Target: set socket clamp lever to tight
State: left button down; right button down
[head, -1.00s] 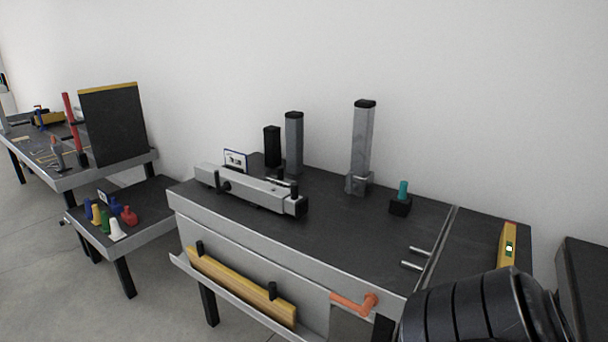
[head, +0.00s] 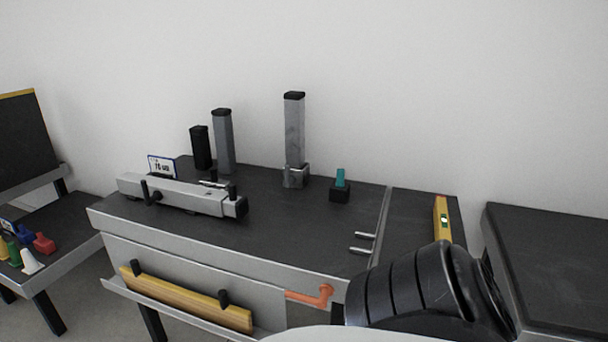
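A grey upright post with a black cap (head: 294,130) stands in a metal socket (head: 295,177) toward the back of the dark workbench (head: 300,225). An orange lever (head: 312,295) is on the bench's front, with its arm pointing left from a knob at its right end. I cannot tell from this view whether it is the socket clamp lever or which setting it has. A black ribbed part of my own arm covers the bench's front right. Neither gripper shows.
A long grey clamp-like bar (head: 180,194) lies on the bench's left, before two shorter posts. A teal-topped black block (head: 340,187), two metal pins (head: 362,243) and a yellow level (head: 442,217) are farther right. A yellow beam (head: 185,298) rests on the front ledge.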

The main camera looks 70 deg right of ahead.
aim_at(291, 179)
jog(key=z, duration=3)
